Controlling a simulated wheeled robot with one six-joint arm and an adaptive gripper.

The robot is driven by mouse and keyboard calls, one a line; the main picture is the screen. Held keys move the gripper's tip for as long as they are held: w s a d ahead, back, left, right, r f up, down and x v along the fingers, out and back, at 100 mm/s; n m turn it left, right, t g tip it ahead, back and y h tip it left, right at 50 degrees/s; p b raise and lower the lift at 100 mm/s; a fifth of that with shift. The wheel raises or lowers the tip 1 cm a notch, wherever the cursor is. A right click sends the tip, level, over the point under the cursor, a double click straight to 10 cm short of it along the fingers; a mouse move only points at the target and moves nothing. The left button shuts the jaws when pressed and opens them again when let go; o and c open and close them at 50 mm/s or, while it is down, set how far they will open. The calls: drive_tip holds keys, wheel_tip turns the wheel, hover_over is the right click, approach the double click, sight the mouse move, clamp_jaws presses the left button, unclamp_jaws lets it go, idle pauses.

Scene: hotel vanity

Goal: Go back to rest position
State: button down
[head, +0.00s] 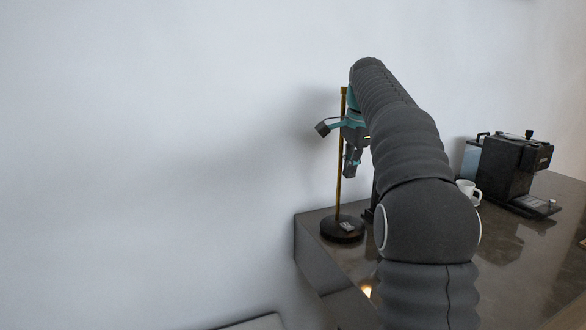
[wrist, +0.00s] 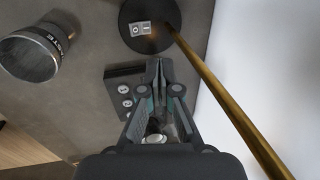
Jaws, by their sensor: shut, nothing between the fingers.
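My gripper (head: 349,174) hangs from my dark grey arm beside the brass pole of a stand, above the left end of the counter in the head view. In the wrist view my gripper (wrist: 159,62) points down toward the counter with its fingertips together. Nothing is held between them. The stand's brass pole (wrist: 232,105) runs close along the right side of the gripper. Its round black base (head: 342,229) rests on the counter and has a small switch plate. My arm hides part of the counter in the head view.
A dark box with round knobs (wrist: 116,92) lies below the gripper. A grey waste bin (wrist: 28,57) stands to the left in the wrist view. A white mug (head: 467,190) and black coffee machine (head: 507,166) stand on the dark counter (head: 535,262). A white wall (head: 150,150) is behind.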

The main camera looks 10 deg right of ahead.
drive_tip(key=s+a+f+n+t, duration=0.1)
drive_tip(key=s+a+n, duration=0.35)
drive_tip(key=s, duration=0.45)
drive_tip(key=s+a+f+n+t, duration=0.15)
drive_tip(key=s+a+n, duration=0.3)
drive_tip(key=s, duration=0.45)
drive_tip(key=s+a+f+n, duration=0.4)
drive_tip(key=s+f+n, duration=0.2)
drive_tip(key=s+f, duration=0.9)
drive_tip(key=shift+s+a+f+n+t, duration=0.2)
drive_tip(key=shift+s+n+t, duration=0.2)
drive_tip(key=shift+s, duration=0.75)
